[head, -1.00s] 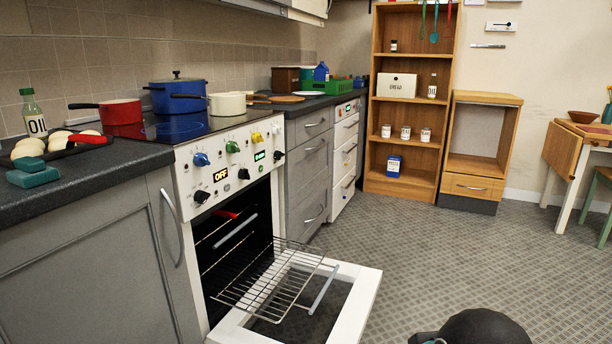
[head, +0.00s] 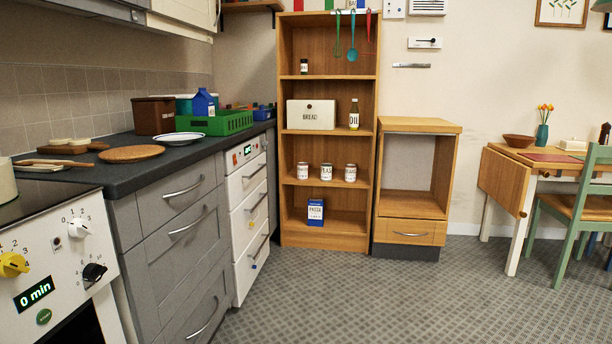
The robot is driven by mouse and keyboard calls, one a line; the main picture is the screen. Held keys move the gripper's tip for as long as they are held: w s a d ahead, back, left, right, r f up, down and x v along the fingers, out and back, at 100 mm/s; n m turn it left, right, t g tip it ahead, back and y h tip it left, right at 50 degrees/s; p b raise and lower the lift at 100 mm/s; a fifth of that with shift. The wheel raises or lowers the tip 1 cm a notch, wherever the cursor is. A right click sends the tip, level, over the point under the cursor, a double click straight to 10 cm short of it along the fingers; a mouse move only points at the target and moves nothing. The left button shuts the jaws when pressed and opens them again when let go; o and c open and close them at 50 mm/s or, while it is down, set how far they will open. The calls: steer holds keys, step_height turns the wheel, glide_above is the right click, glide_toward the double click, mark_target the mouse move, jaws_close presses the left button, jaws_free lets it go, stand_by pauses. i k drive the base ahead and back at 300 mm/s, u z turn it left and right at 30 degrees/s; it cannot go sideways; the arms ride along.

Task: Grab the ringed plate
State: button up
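A white plate with a dark ring near its rim (head: 180,138) lies on the dark worktop in the head view. It sits between a round wooden board and a green crate, close to the worktop's front edge. Its top is clear, with nothing on it. My gripper is not in view.
Grey drawers (head: 183,210) stand below. The patterned floor (head: 340,290) ahead is clear up to the shelf (head: 327,245).

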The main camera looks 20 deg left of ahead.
mark_target(185, 138)
steer(key=z, duration=0.15)
steer(key=i, duration=1.9)
steer(key=u, duration=0.65)
steer(key=i, duration=1.15)
steer(key=u, duration=1.8)
steer(key=i, duration=0.75)
steer(key=u, duration=0.55)
